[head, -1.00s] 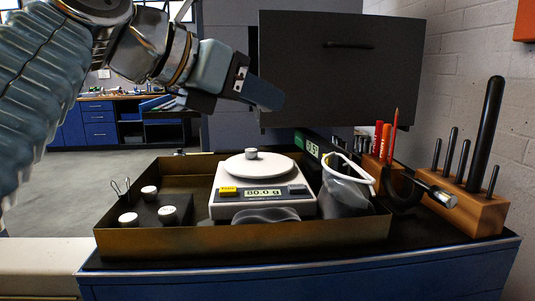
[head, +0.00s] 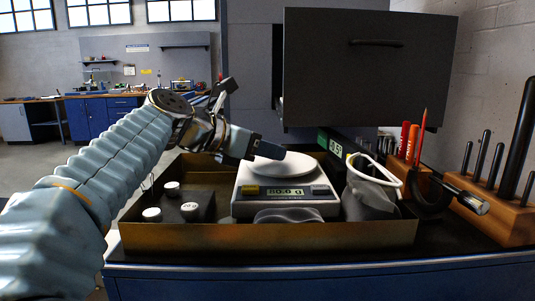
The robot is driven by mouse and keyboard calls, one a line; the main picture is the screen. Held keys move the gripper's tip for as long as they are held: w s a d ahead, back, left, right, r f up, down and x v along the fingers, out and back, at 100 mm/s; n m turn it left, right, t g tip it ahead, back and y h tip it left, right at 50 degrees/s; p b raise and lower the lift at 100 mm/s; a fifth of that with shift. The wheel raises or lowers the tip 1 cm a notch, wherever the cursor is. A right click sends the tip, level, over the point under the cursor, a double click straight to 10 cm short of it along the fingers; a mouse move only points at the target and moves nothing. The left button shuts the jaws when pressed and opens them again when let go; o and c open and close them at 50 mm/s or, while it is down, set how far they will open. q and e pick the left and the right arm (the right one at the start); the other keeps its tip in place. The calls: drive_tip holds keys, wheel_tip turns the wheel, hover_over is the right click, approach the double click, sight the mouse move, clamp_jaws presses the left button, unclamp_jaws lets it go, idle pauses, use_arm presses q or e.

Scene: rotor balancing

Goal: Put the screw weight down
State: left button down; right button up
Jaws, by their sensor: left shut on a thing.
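My left gripper (head: 268,152) reaches in from the left and is shut at the left rear of the white round pan (head: 292,163) of the scale (head: 285,207). The small weight seen on the pan earlier is hidden behind or within its jaws. The scale's display (head: 285,192) reads about 80.0 g. Other weights with white tops stand at the left in the tray: one at the back (head: 171,188), one at the front left (head: 151,214), and one marked 20 g (head: 190,209). My right gripper is out of view.
The brown tray (head: 270,237) has raised walls around the scale. Further right are red pens (head: 409,142) and a wooden block with black rods (head: 490,213). A dark cabinet (head: 370,70) hangs behind.

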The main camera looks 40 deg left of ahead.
use_arm(q)
drive_tip(key=shift+f, duration=0.45)
drive_tip(key=shift+f, duration=0.1)
drive_tip(key=c, duration=0.9)
unclamp_jaws()
drive_tip(key=shift+o, duration=0.2)
drive_tip(key=shift+s+r, duration=0.1)
drive_tip(key=shift+r, duration=0.15)
drive_tip(key=v, duration=1.1)
drive_tip(key=shift+s, duration=0.4)
